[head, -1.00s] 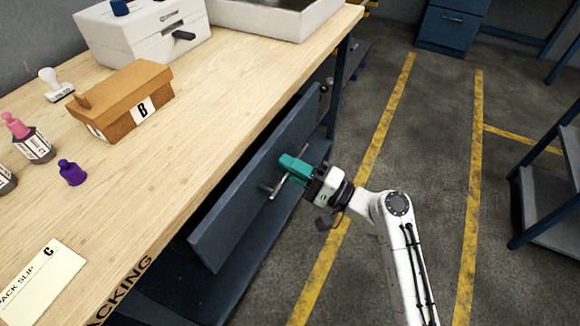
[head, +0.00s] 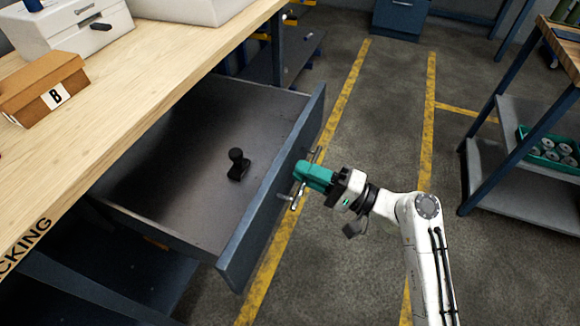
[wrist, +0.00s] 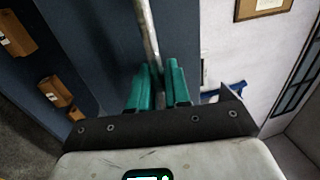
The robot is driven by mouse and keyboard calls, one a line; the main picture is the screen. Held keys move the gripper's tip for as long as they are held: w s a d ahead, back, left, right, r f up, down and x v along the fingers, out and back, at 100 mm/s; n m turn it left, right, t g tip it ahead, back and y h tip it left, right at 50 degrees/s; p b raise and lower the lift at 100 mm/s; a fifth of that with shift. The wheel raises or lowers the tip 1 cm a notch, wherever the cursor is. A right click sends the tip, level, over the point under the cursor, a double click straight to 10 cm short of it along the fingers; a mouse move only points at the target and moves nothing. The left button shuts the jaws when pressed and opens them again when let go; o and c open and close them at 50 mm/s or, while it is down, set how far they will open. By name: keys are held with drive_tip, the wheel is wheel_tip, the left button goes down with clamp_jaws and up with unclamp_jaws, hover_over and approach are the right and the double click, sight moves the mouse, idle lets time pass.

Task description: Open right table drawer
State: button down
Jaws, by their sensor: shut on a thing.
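The table drawer (head: 258,222) is dark blue-grey and stands well out from under the wooden packing table (head: 120,110), so its inside shows. A metal bar handle (head: 296,192) is on its front face. My gripper (head: 300,176) has green fingers and is shut on the handle. In the wrist view the handle (wrist: 148,35) runs down between the two green fingers (wrist: 157,88). A black object with a round knob (head: 238,165) stands inside the drawer. The drawer's far inner end is hidden under the tabletop.
A brown box marked B (head: 45,88) and a white case (head: 70,25) are on the table. At the right stands a shelf cart (head: 530,185) with a green bin of cans (head: 552,150). The floor between, with yellow lines, is clear.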

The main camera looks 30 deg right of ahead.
drive_tip(key=shift+r+v, duration=0.15)
drive_tip(key=shift+v, duration=0.8)
drive_tip(key=shift+r+v, duration=0.1)
drive_tip(key=shift+v, duration=0.85)
drive_tip(key=c, duration=1.3)
unclamp_jaws()
drive_tip(key=shift+c, duration=0.2)
drive_tip(key=v, duration=1)
drive_tip(key=shift+s+d, duration=0.25)
drive_tip(key=shift+s, duration=0.05)
drive_tip(key=shift+f, duration=0.1)
